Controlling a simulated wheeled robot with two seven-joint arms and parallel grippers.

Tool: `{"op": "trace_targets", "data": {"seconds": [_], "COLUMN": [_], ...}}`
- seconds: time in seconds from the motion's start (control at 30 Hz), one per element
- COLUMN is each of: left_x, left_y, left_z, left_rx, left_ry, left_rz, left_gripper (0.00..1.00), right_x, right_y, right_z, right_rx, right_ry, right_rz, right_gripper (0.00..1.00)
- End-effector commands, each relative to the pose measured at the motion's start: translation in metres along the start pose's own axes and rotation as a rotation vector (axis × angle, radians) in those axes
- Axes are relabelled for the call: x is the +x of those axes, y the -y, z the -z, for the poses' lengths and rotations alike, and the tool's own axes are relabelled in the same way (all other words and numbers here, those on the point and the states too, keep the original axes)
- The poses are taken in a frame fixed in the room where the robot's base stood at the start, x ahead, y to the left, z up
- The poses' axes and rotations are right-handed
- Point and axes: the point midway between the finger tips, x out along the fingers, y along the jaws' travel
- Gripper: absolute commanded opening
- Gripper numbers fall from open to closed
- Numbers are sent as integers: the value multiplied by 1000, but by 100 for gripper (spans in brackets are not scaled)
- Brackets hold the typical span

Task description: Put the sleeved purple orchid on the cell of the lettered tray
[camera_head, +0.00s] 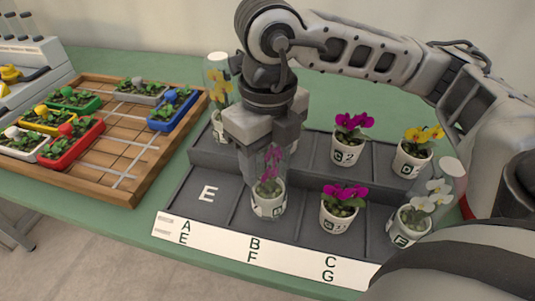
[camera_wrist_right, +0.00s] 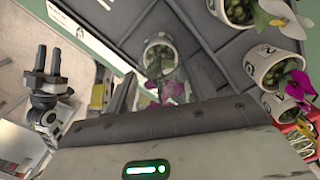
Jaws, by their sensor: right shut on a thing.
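The sleeved purple orchid (camera_head: 268,200), a white pot in a clear sleeve, is upright in my right gripper (camera_head: 268,150), which is shut on the sleeve from above. It is at the front-row cell right of the bare cell marked E, above the label B/F; I cannot tell whether its base touches the tray. The orchid's pot (camera_wrist_right: 158,50) also shows beyond the fingers in the right wrist view. The dark lettered tray (camera_head: 190,205) has two stepped rows and a white label strip. My left gripper (camera_wrist_right: 47,65) appears open and empty in the right wrist view.
Unsleeved purple orchids (camera_head: 338,215) and (camera_head: 345,145), a yellow orchid (camera_head: 413,155) and a sleeved white orchid (camera_head: 410,225) stand right of my gripper. A sleeved yellow orchid (camera_head: 219,95) is behind left. A wooden tray (camera_head: 140,185) with coloured planters lies left.

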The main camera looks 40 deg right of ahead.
Motion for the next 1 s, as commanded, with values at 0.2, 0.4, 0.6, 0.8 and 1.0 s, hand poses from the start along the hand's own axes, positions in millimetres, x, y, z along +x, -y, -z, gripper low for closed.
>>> {"op": "trace_targets", "data": {"seconds": [0.2, 0.4, 0.6, 0.8, 1.0], "left_x": [3, 2, 0, -1, -2], "left_y": [1, 1, 0, 0, 0], "left_z": [-4, -2, 2, 3, 2], "left_rx": [2, 2, 2, 1, 6], "left_ry": [0, -3, -4, -2, 8], "left_rz": [1, 1, 0, 1, 5], "left_gripper": [36, 36, 36, 36, 36], "right_x": [4, 3, 0, -27, -73], "right_y": [0, 0, 0, -1, -1], "right_z": [0, 0, 0, -1, -1], "right_rx": [0, 0, 0, 0, 0], "right_ry": [0, -1, -1, 6, 5], "right_rz": [-1, -1, 0, -1, -1], "right_gripper": [61, 77, 77, 77, 77]}}
